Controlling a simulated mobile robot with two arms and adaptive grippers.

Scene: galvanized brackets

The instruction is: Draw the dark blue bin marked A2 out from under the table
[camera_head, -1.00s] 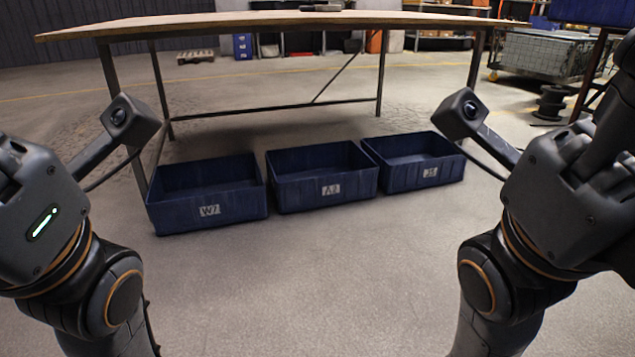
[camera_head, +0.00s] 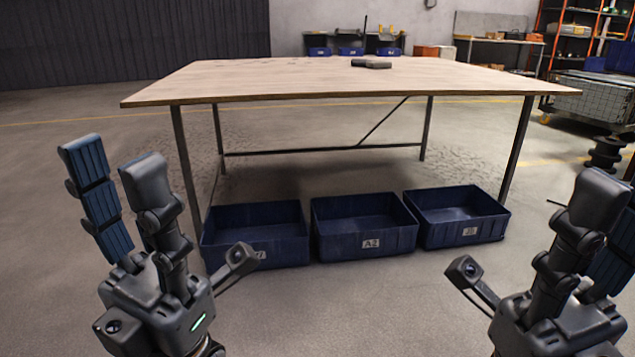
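The dark blue bin marked A2 (camera_head: 364,243) is the middle one of three open bins in a row on the floor at the table's near edge. Its white label faces me and it looks empty. The table (camera_head: 330,84) has a wooden top on dark metal legs. My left gripper (camera_head: 113,160) is open and empty, fingers pointing up, to the left of the bins and apart from them. My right gripper (camera_head: 612,205) is at the right edge, fingers up, partly cut off. Its fingers stand apart with nothing seen between them.
A blue bin (camera_head: 290,248) with a partly hidden label stands left of A2, and another labelled blue bin (camera_head: 462,230) stands right of it. A dark tool (camera_head: 371,64) lies on the tabletop. A wire cage cart (camera_head: 595,98) stands at the right. The floor before the bins is clear.

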